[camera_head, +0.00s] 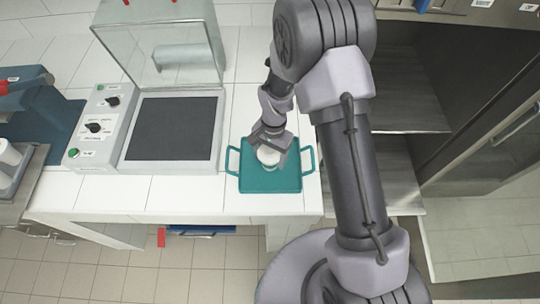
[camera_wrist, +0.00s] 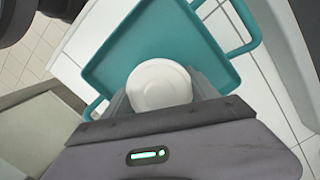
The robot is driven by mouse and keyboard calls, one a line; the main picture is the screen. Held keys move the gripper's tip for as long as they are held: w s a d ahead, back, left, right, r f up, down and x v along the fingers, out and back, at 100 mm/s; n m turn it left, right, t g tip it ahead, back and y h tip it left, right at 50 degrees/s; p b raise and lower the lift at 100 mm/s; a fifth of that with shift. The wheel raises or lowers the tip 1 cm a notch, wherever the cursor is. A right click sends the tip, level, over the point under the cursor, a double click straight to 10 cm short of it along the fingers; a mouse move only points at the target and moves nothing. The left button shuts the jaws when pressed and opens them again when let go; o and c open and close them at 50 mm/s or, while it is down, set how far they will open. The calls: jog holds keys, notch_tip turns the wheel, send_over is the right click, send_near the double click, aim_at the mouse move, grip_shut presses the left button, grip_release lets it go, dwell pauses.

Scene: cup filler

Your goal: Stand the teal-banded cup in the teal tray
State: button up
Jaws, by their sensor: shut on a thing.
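The teal tray (camera_head: 270,184) lies on the white tiled counter near its front edge, with a handle on each side. A white cup (camera_head: 268,156) is between the fingers of my gripper (camera_head: 271,148), over the tray. In the wrist view the cup's white round top (camera_wrist: 159,85) shows between the two fingers of my gripper (camera_wrist: 160,92), with the teal tray (camera_wrist: 165,35) behind it. The gripper is shut on the cup. The cup's band is hidden in both views. I cannot tell whether the cup's base touches the tray.
A grey machine with a raised clear lid (camera_head: 160,45) and dark plate (camera_head: 171,128) stands left of the tray. A blue machine (camera_head: 38,115) stands at the far left, with white cups (camera_head: 10,153) by it. Bare counter (camera_head: 150,190) lies left of the tray.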

jog(key=shift+f, duration=0.15)
jog(key=o, duration=1.5)
jog(key=r+p, duration=0.1)
jog(key=r, duration=0.3)
jog(key=w+r, duration=0.1)
jog(key=r, duration=0.4)
jog(key=d+r+p, duration=0.1)
jog(key=r, duration=0.3)
jog(key=shift+w+r+p, duration=0.15)
jog(key=shift+r+p, duration=0.15)
jog(key=shift+r, duration=0.05)
notch_tip(320, 180, up, 11)
jog(key=s+d+t, duration=0.2)
jog(key=s+d+r+t, duration=0.1)
jog(key=s+r, duration=0.3)
jog(key=s, duration=0.1)
jog(key=s+d+r+n+t, duration=0.1)
jog(key=s+d+r+t, duration=0.1)
jog(key=s+r, duration=0.2)
jog(key=s+d+r+n+t+y, duration=0.1)
jog(key=s+d+r+t, duration=0.1)
jog(key=s+r, duration=0.2)
jog(key=shift+s+d+r, duration=0.1)
jog(key=shift+s+r, duration=0.1)
jog(key=shift+s, duration=0.7)
jog(key=shift+s+d+r, duration=0.1)
jog(key=shift+s+r, duration=0.1)
jog(key=shift+s, duration=0.7)
